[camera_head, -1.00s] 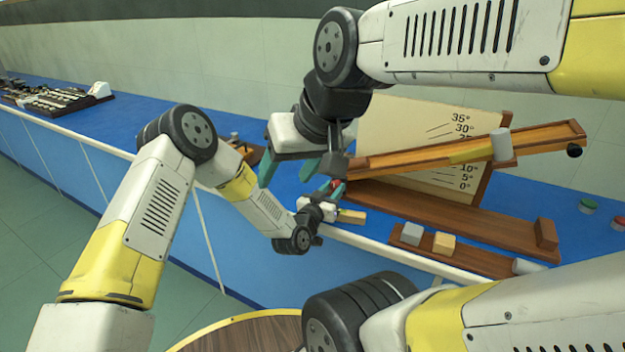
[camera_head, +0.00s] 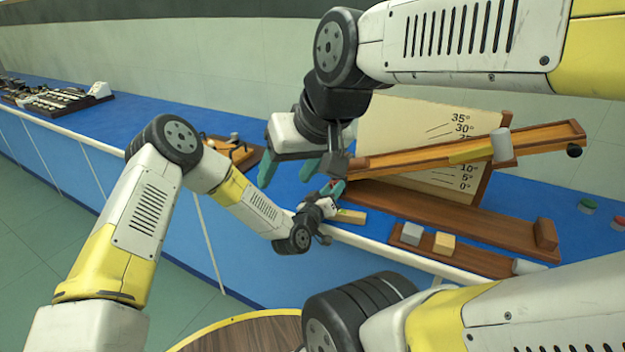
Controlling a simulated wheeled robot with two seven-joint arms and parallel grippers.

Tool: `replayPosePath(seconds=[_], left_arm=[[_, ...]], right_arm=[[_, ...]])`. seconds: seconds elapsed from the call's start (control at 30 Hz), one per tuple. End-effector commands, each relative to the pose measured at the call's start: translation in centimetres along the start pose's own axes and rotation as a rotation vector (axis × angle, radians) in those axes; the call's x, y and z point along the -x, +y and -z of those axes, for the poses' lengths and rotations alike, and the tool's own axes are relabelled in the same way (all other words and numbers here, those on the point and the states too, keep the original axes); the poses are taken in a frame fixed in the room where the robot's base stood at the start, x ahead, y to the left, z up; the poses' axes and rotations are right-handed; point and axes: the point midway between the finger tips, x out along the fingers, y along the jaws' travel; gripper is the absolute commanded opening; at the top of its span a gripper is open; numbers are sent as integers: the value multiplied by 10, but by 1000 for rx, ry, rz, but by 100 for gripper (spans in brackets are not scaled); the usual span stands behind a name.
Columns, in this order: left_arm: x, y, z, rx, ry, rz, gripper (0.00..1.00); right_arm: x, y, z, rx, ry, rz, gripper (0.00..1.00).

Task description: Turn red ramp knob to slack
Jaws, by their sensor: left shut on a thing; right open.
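The wooden ramp (camera_head: 400,160) slopes up to the right in front of a cream angle board (camera_head: 400,118). A grey cylinder (camera_head: 501,144) stands on its upper part. A small bit of the red knob (camera_head: 333,183) shows at the ramp's low left end, mostly hidden by my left gripper (camera_head: 336,189). That gripper reaches in from the left and front and is shut on the knob. My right gripper (camera_head: 288,172) hangs from above, just left of the knob, with its teal fingers apart and nothing between them.
A grey block (camera_head: 411,233) and a yellow block (camera_head: 444,243) sit on the wooden base in front of the ramp. A black ball (camera_head: 574,151) shows by the ramp's high end. Green and red discs lie at the far right.

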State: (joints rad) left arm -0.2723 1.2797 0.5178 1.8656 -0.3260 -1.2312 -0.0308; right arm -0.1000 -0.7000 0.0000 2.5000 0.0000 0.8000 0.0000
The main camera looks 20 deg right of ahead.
Motion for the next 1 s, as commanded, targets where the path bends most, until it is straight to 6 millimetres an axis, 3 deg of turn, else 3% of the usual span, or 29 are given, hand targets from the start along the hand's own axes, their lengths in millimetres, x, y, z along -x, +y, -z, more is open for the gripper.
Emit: replayPosePath(seconds=[1.0], left_arm=[[1, -2, -1, 968, 0, 3, 0]], right_arm=[[0, 0, 0, 0, 0, 0, 59]])
